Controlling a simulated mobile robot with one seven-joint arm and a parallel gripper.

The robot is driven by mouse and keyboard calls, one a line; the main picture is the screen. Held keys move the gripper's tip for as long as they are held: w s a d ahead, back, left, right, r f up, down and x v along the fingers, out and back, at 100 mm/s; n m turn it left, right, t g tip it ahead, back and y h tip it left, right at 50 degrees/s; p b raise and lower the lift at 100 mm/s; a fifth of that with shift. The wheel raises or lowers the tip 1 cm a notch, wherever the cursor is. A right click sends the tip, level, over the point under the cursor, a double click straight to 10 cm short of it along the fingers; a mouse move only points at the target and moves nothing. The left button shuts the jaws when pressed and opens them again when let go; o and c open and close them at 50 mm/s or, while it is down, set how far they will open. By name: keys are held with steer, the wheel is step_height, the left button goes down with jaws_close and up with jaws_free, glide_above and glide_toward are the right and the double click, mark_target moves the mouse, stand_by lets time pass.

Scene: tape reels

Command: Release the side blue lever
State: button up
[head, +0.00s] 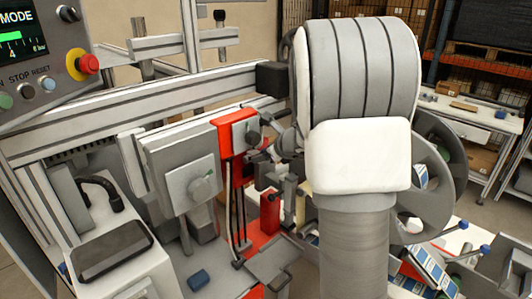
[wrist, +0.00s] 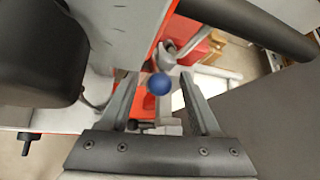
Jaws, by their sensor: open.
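The side blue lever shows in the wrist view as a round blue knob (wrist: 159,84) on a grey metal stem beside the red machine part. My gripper (wrist: 157,76) is open, with one finger to the left of the knob and the other to its right. Gaps show between the knob and both fingers, and I cannot tell its exact depth between them. In the head view my own arm covers much of the middle, and I cannot make out the gripper or this lever there.
A red and grey machine head (head: 237,135) stands left of my arm, under a long aluminium rail (head: 130,115). A large grey reel (head: 440,165) is partly hidden behind my arm. In the wrist view a dark rounded part (wrist: 40,55) is close on the left.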

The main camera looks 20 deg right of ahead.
steer(key=shift+r, duration=0.1)
steer(key=p+v, duration=0.2)
steer(key=v, duration=1.5)
steer(key=shift+s, duration=0.2)
steer(key=shift+c, duration=0.3)
